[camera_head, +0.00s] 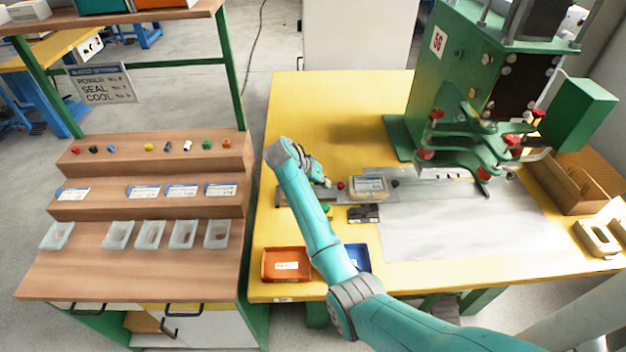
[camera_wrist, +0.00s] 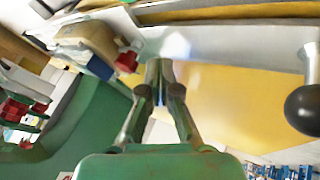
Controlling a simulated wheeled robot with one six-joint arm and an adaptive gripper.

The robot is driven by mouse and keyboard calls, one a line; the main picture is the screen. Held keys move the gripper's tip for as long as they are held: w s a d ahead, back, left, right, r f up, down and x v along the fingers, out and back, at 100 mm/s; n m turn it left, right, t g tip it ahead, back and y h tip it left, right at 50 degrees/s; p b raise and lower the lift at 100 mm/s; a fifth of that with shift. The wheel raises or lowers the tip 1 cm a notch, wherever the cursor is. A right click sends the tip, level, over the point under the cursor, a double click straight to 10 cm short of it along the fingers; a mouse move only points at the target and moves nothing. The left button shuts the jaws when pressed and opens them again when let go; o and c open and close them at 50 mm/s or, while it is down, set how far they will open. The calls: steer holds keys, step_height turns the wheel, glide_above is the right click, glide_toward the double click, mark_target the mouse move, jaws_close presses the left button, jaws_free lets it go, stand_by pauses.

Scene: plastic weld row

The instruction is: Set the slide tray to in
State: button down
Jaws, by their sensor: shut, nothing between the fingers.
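The slide tray (camera_head: 369,187), a small pale box with a label on top, sits on a low grey rail on the yellow table, beside the large grey plate. A red knob (camera_head: 340,185) is at its left side. The wrist view shows a pale block (camera_wrist: 88,40) with a red knob (camera_wrist: 127,62) beside it, apparently the same tray. My gripper (camera_head: 327,183) is low over the rail, just left of the knob. In the wrist view its fingertips (camera_wrist: 160,68) are together and empty, close to the red knob; contact cannot be told. My arm hides part of the rail.
The green press (camera_head: 420,80) stands to the right behind the tray. An orange bin (camera_head: 286,264) and a blue bin (camera_head: 357,257) lie at the front edge. A black ball knob (camera_wrist: 303,108) is at the wrist view's right. The table behind the rail is clear.

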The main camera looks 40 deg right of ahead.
mark_target(343, 184)
steer(key=shift+s+d, duration=0.55)
steer(key=s+d, duration=0.2)
steer(key=d, duration=0.1)
steer(key=shift+s+d, duration=0.25)
steer(key=shift+d, duration=0.05)
steer(key=shift+w, duration=0.1)
